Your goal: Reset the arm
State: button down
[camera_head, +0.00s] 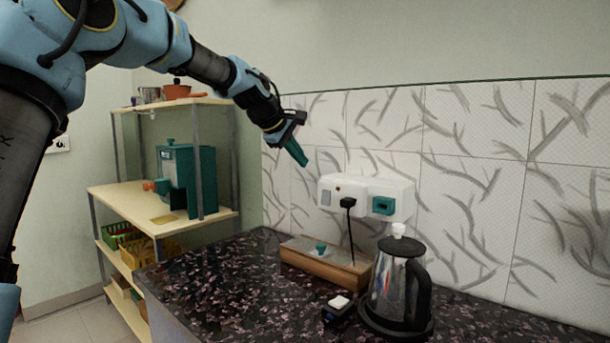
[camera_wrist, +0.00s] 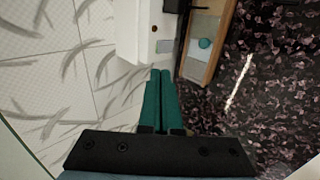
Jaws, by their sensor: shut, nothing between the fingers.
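My arm reaches in from the upper left in the head view. My gripper (camera_head: 303,162) hangs in the air above the back of the counter, close to the tiled wall and to the upper left of the white socket box. It points down and to the right. In the wrist view the two green fingers of my gripper (camera_wrist: 160,73) lie side by side, shut, with nothing between them.
A white socket box (camera_head: 407,188) with a black plug is on the wall. Below it are a wooden box (camera_head: 333,274), a kettle (camera_head: 390,285) and a small black item (camera_head: 338,312) on the dark counter (camera_head: 215,278). A shelf rack (camera_head: 105,195) stands left.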

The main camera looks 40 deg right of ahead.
jog(key=shift+a+r, duration=0.2)
jog(key=shift+r, duration=0.15)
dwell(0.3)
jog(key=w+a+f+m+y, duration=0.1)
jog(key=a+f+y, duration=0.1)
jog(key=a+f, duration=0.5)
jog(key=w+a+f+m+t+y, duration=0.1)
jog(key=a+f, duration=0.3)
jog(key=a, duration=0.7)
jog(key=a+f+y, duration=0.2)
jog(key=a+f, duration=0.3)
jog(key=a, duration=0.5)
jog(key=s+a+f+y, duration=0.1)
jog(key=s+a+f, duration=0.2)
jog(key=s+a, duration=0.2)
jog(key=s+a+f+m+g+y, duration=0.1)
jog(key=s+a+f, duration=0.2)
jog(key=a, duration=0.8)
jog(key=s+a+f+m+y, duration=0.1)
jog(key=s+a+f, duration=0.3)
jog(key=s+a, duration=0.3)
jog(key=shift+a+g, duration=0.4)
jog(key=shift+a, duration=0.3)
